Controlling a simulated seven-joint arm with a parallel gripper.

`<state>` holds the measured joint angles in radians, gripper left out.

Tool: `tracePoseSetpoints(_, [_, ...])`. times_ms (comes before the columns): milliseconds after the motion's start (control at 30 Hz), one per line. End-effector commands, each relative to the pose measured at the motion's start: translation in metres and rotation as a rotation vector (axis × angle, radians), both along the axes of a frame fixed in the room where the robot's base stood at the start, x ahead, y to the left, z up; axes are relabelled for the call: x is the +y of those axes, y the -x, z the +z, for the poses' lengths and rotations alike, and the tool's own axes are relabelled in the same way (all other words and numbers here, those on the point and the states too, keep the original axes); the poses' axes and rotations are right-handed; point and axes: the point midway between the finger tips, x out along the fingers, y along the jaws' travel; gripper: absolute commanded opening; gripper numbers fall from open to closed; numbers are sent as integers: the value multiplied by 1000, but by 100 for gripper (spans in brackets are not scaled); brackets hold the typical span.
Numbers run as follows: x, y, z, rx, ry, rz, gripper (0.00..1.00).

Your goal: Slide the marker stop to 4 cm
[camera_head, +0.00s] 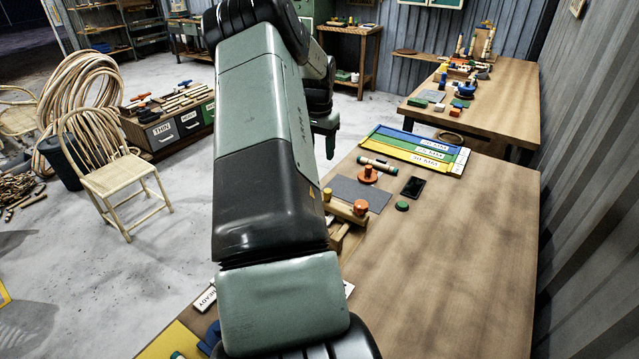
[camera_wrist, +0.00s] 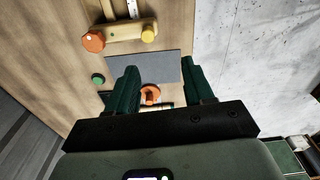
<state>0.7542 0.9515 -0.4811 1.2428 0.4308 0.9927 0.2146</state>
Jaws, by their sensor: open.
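In the wrist view a wooden bar (camera_wrist: 125,33) lies across the table top, with an orange knob (camera_wrist: 93,41) at its left and a yellow knob (camera_wrist: 148,34) at its right. A pale strip with dark marks (camera_wrist: 132,8) runs up from it to the picture's top edge. I cannot tell which part is the marker stop, and no 4 cm mark is readable. My gripper (camera_wrist: 160,67) is open and empty, its fingertips over the grey mat and apart from the bar.
The grey mat (camera_head: 345,189) lies beside an orange round-based piece (camera_head: 368,175), a dark flat rectangle (camera_head: 413,187) and a green disc (camera_head: 402,206). Blue, green and yellow labelled strips (camera_head: 425,147) lie at the table's far end. The table's right side (camera_head: 455,265) is clear.

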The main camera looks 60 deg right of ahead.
Motion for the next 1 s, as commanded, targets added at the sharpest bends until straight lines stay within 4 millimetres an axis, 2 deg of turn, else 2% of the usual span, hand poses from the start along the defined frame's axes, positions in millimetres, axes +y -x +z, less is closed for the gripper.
tracePoseSetpoints(33, [-4,11,-15,1,-29,-40,52])
tracePoseSetpoints(167, [-6,23,-32,-1,-63,-84,52])
tracePoseSetpoints(267, [-6,23,-42,-1,-65,-87,52])
tracePoseSetpoints(700, [-6,23,-119,1,-64,-83,52])
tracePoseSetpoints(833, [-7,23,-131,0,-61,-83,52])
tracePoseSetpoints(1000, [-7,23,-138,-1,-61,-83,52])
